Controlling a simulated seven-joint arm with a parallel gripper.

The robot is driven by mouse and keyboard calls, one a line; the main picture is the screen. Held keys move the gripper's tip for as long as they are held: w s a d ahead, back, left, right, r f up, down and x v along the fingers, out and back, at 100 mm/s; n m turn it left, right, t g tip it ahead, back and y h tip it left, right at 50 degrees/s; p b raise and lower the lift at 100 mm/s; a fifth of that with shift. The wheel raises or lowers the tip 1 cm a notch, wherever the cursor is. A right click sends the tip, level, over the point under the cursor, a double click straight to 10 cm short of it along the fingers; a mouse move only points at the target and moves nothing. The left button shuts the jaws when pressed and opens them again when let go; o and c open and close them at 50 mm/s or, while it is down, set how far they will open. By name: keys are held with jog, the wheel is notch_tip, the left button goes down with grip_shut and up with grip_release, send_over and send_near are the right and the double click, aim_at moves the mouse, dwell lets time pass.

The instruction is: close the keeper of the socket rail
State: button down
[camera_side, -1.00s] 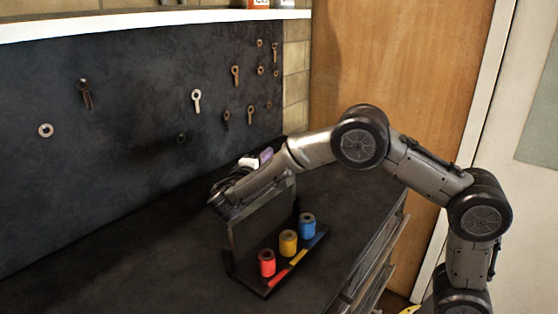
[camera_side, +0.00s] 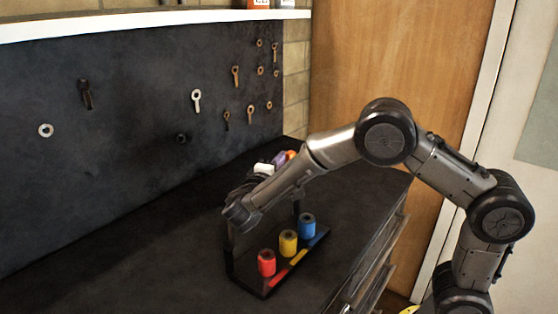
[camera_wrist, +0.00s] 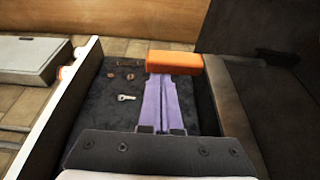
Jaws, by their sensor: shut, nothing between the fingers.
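The socket rail (camera_side: 247,285) is a black tray on the bench, holding a red socket (camera_side: 266,263), a yellow socket (camera_side: 288,243) and a blue socket (camera_side: 307,226), all upright. Its keeper (camera_side: 297,209) appears to stand raised along the far side; my wrist hides most of it. My gripper (camera_side: 291,154) is above and behind the rail, pointing away toward the back of the bench. In the wrist view, its purple fingers lie together and end at orange tips (camera_wrist: 173,62), with nothing between them. The wrist view does not show the rail.
A dark wall panel (camera_side: 130,130) with several hanging keys and rings stands behind the bench. A white shelf (camera_side: 150,20) runs above it. The bench top (camera_side: 90,270) is clear left of the rail. A wooden door (camera_side: 395,60) stands behind my arm.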

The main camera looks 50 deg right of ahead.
jog(key=shift+s+f+m+h, duration=0.2)
jog(key=shift+s+f+m, duration=0.45)
jog(key=shift+s+f, duration=1.45)
jog(key=shift+s+f+m+h, duration=0.2)
jog(key=shift+s+f+m, duration=0.85)
jog(key=shift+s, duration=1.75)
jog(key=shift+s+f+m+h, duration=0.2)
jog(key=shift+s+f+m, duration=0.1)
jog(key=shift+s+f, duration=1.95)
jog(key=shift+s+r, duration=0.15)
jog(key=shift+s, duration=0.05)
jog(key=shift+s, duration=0.1)
